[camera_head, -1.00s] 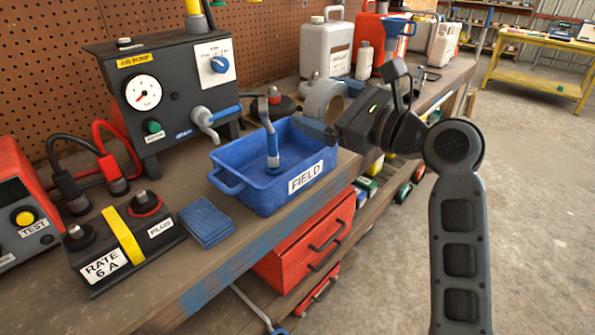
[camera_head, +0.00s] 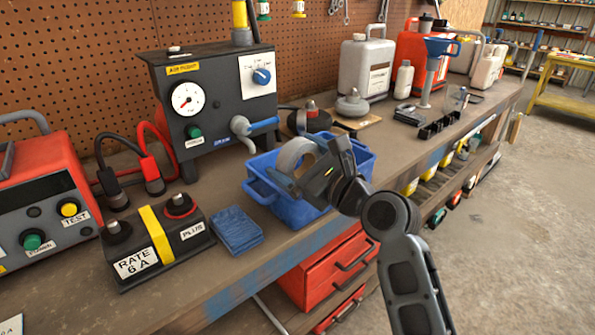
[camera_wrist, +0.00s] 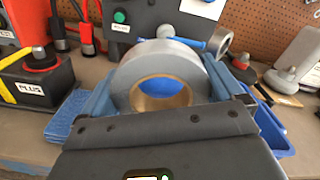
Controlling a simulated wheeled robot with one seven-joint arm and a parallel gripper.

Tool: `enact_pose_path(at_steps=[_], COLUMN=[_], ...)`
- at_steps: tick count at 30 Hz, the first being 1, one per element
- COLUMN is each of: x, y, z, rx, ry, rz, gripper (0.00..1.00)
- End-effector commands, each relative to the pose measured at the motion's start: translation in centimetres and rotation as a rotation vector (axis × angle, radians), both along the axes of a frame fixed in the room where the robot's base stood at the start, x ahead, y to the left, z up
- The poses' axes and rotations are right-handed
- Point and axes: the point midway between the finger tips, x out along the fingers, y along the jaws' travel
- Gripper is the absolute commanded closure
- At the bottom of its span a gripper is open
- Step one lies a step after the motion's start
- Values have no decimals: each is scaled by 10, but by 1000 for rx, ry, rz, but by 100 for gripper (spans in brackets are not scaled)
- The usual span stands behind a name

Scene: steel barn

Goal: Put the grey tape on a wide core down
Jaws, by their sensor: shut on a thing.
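The grey tape on a wide core (camera_head: 295,155) is a silvery roll with a tan cardboard core. In the wrist view the tape (camera_wrist: 160,62) stands upright between the two blue fingers, and its core hole faces the camera. My gripper (camera_head: 298,178) is shut on the tape and holds it over the blue bin in the head view. The bin (camera_head: 268,192) is partly hidden behind my gripper and wrist. In the wrist view a bit of the bin (camera_wrist: 272,130) shows at the right of my gripper.
A folded blue cloth (camera_head: 237,230) lies left of the bin. The black battery box (camera_head: 150,245), the gauge unit (camera_head: 205,105) and a red tester (camera_head: 40,190) stand further left. A grey jug (camera_head: 367,68) and a black rack (camera_head: 438,128) stand to the right. Bare bench (camera_head: 270,255) lies along the front edge.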

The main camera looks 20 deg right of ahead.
Motion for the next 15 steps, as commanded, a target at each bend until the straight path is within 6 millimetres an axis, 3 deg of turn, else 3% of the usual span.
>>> enact_pose_path(at_steps=[4, 15], x=[0, 0], y=[1, 0], z=[-23, -26], rx=[0, 0], ry=[3, 0], rz=[1, 0], gripper=[30, 30])
